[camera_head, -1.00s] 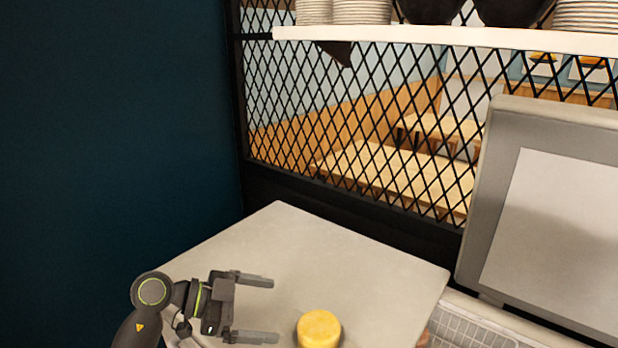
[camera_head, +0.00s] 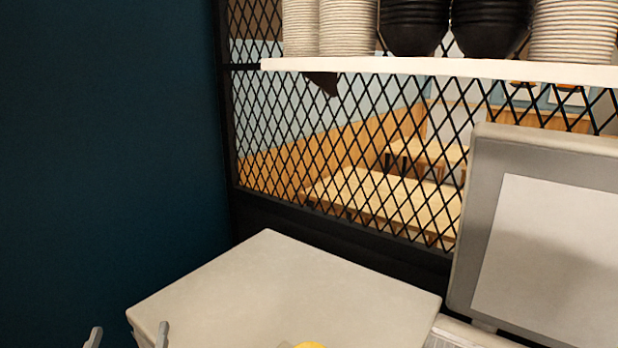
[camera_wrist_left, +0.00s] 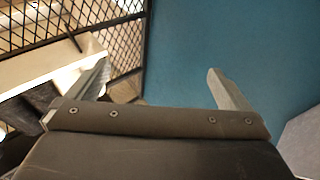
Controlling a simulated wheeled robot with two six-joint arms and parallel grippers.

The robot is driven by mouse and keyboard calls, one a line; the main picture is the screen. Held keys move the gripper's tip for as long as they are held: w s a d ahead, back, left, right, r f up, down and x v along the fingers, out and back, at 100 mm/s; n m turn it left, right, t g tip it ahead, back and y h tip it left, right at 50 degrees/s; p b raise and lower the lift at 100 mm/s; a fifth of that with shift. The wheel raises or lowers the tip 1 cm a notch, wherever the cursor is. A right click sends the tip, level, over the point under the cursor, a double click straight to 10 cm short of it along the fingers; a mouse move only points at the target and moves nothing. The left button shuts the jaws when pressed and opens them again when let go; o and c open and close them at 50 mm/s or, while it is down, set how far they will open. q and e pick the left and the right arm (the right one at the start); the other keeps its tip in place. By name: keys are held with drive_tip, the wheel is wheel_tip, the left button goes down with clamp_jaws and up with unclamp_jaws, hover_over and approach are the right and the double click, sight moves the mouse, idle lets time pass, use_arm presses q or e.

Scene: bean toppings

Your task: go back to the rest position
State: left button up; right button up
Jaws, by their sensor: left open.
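My left gripper (camera_head: 128,337) shows only its two fingertips at the bottom left of the head view, beside the left edge of the counter. In the left wrist view my left gripper (camera_wrist_left: 160,88) has its two fingers wide apart with nothing between them; the blue wall stands beyond. My right gripper is in neither view.
A pale counter (camera_head: 285,285) is at the lower middle, with the top of a yellow item (camera_head: 308,345) at its near edge. A dark blue wall (camera_head: 105,160) is at left. Behind are a black mesh (camera_head: 340,150), a shelf (camera_head: 440,66) of stacked dishes and a grey panel unit (camera_head: 485,190).

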use_arm(q)
drive_tip(key=s+a+f+n+g+y, duration=0.1)
drive_tip(key=s+a+f+g, duration=0.1)
drive_tip(key=s+f+g, duration=0.3)
drive_tip(key=s+a+f+n+g+y, duration=0.1)
drive_tip(key=s+a+f+g, duration=0.25)
drive_tip(key=f, duration=0.45)
drive_tip(key=s+d+f+m+g+h, duration=0.25)
drive_tip(key=s+f+g, duration=0.2)
drive_tip(key=s, duration=0.35)
drive_tip(key=s+d+f+m+g+h, duration=0.1)
drive_tip(key=s+d+f+g, duration=0.3)
drive_tip(key=s, duration=0.5)
wheel_tip(320, 180, down, 27)
drive_tip(key=a+g, duration=0.2)
drive_tip(key=s+d+f+g, duration=0.1)
drive_tip(key=s+f, duration=1.3)
drive_tip(key=s, duration=0.1)
drive_tip(key=shift+s+f+h, duration=0.15)
drive_tip(key=shift+f+h, duration=0.1)
drive_tip(key=shift+h, duration=0.2)
